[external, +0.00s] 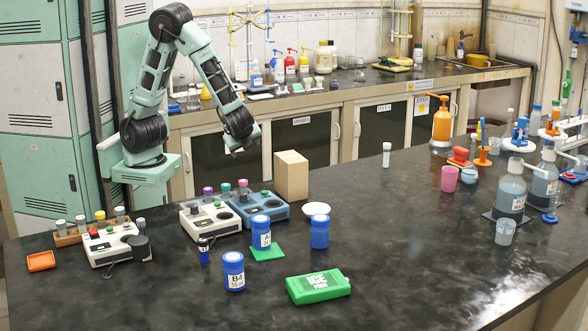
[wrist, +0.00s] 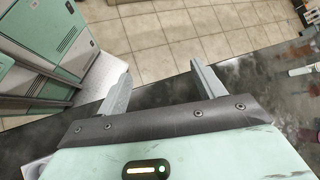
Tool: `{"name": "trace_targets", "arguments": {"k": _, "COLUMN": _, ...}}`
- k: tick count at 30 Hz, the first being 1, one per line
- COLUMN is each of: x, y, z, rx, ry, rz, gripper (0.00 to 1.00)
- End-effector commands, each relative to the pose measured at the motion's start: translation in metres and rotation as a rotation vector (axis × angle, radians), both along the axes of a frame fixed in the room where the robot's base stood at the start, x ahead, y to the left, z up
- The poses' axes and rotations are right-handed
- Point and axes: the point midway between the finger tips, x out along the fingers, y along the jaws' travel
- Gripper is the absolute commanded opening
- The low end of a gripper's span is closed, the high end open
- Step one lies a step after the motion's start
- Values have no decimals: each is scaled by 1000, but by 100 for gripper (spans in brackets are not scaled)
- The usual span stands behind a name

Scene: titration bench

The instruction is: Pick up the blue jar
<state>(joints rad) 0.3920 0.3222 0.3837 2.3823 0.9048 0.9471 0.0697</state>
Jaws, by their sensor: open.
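Three blue jars with white labels stand upright on the black bench in the external view. One jar (external: 233,271) is nearest the front and its label reads B4. A second jar (external: 261,232) stands at the green pad (external: 268,253). A third jar (external: 320,232) stands to the right. I cannot tell which is the task's blue jar. My gripper (external: 243,150) is raised at the back, behind and above the jars, apart from them. In the wrist view, my gripper (wrist: 160,72) is open with nothing between its fingers; no jar shows there.
A cardboard box (external: 291,176) stands on the bench near my gripper. Blue and white instruments (external: 211,219) sit left of the jars, with a small dark-blue vial (external: 203,250) nearby. A green ice pack (external: 318,287) lies at front right. The bench's middle right is mostly clear.

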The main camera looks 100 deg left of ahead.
Motion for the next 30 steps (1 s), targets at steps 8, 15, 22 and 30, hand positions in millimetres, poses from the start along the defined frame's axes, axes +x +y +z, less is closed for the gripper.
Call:
{"name": "trace_targets", "arguments": {"k": 8, "x": 107, "y": -129, "z": 9, "rx": 430, "ry": 181, "rz": -762, "gripper": 68}}
{"name": "trace_targets", "arguments": {"k": 15, "x": 141, "y": -289, "z": 8, "rx": 798, "ry": 177, "rz": -1294, "gripper": 68}}
{"name": "trace_targets", "arguments": {"k": 22, "x": 134, "y": -361, "z": 3, "rx": 952, "ry": 140, "rz": -1497, "gripper": 68}}
{"name": "trace_targets", "arguments": {"k": 30, "x": 134, "y": -364, "z": -21, "rx": 959, "ry": 139, "rz": -1507, "gripper": 68}}
